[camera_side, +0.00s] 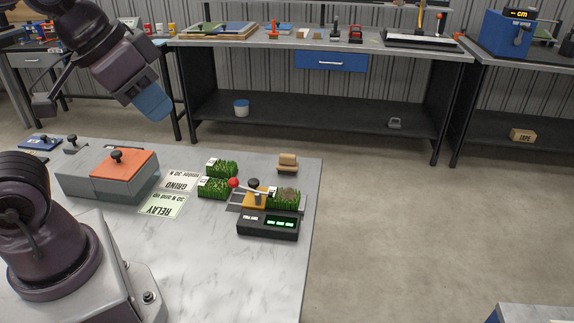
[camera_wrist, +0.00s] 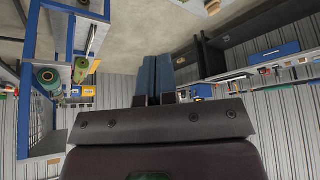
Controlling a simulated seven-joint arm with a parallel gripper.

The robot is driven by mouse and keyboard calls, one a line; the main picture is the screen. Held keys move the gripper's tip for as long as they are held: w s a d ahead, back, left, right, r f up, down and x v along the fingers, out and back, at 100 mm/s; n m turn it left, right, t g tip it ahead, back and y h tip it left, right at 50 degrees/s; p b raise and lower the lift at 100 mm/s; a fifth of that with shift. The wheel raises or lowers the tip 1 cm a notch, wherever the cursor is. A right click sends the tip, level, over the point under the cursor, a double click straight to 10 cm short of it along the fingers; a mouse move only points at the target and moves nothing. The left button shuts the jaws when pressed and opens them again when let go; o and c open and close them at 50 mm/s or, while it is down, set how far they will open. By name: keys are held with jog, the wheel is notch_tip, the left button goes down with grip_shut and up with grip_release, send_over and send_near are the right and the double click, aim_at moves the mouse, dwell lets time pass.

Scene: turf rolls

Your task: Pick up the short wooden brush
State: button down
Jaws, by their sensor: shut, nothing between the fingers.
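A small tan wooden piece (camera_side: 287,163), which looks like the short wooden brush, lies near the far right corner of the marble-topped table (camera_side: 215,270). It is small in the picture and its bristles are hard to make out. My gripper (camera_side: 156,108) is raised above the far left part of the table, well to the left of the wooden piece and apart from it. Its blue fingers also show in the wrist view (camera_wrist: 154,76), side by side, shut and empty. The wrist view does not show the wooden piece.
Grass turf pieces (camera_side: 221,169) stand beside a black device with a green display (camera_side: 268,224) and a red-knobbed lever (camera_side: 233,183). Printed cards (camera_side: 163,206) and a grey box with an orange top (camera_side: 124,164) lie left. A workbench (camera_side: 320,45) stands behind.

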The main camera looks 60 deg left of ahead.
jog(key=shift+c, duration=0.6)
grip_release()
jog(key=n+g+y, duration=0.2)
jog(key=n+y, duration=0.1)
jog(key=n, duration=0.6)
send_near(287, 155)
jog(key=x, duration=0.6)
jog(key=shift+a+f, duration=0.1)
jog(key=shift+f, duration=0.25)
jog(key=shift+x, duration=2.9)
